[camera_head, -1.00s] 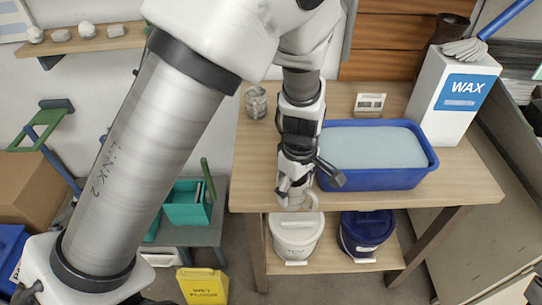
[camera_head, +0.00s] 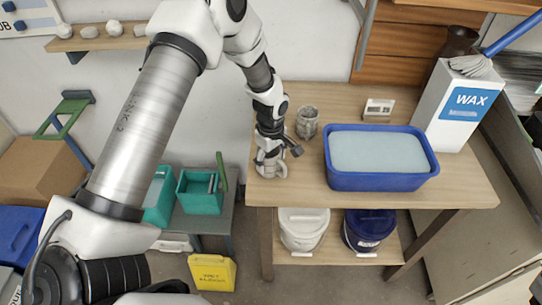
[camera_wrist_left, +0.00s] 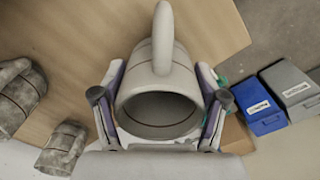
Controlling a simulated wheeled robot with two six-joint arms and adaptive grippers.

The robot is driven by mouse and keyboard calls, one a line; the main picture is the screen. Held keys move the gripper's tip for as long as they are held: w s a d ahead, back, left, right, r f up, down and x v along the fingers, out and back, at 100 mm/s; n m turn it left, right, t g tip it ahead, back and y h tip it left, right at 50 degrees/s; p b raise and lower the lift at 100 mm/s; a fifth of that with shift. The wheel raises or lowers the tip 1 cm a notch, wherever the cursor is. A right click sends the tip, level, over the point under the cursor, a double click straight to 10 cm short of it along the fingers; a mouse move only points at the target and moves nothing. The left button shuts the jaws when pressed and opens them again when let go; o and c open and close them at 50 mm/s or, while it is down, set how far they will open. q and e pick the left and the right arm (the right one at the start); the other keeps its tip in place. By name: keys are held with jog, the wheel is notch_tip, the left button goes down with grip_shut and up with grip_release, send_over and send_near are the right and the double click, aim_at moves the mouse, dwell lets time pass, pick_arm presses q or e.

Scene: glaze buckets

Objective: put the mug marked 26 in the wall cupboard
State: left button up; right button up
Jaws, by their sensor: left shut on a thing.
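My left gripper (camera_head: 270,160) is over the left end of the wooden table (camera_head: 300,187), left of the blue tub. In the left wrist view its jaws (camera_wrist_left: 160,125) are shut on a pale grey mug (camera_wrist_left: 170,82). The mug's mouth faces the camera and its handle points up in that picture. No number shows on it. I cannot tell whether it touches the table. A mottled grey vessel (camera_head: 307,122) stands on the table, right of and behind the gripper. No wall cupboard can be made out. My right gripper is not in view.
A blue tub of pale liquid (camera_head: 340,181), a white WAX container (camera_head: 438,115) and a small display (camera_head: 378,108) are on the table. Lidded buckets (camera_head: 303,235) stand below. A wall shelf (camera_head: 125,40) holds stones. A yellow sign (camera_head: 212,272) stands on the floor.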

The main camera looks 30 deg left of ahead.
pick_arm(q)
jog(key=shift+w+f, duration=0.2)
jog(key=shift+f, duration=0.05)
jog(key=o, duration=1.4)
jog(key=shift+r, duration=0.1)
jog(key=shift+s, duration=0.2)
jog(key=shift+w+r, duration=0.1)
jog(key=shift+r, duration=0.2)
notch_tip(320, 180, up, 12)
jog(key=b, duration=0.3)
jog(key=shift+f, duration=0.15)
jog(key=shift+f, duration=0.1)
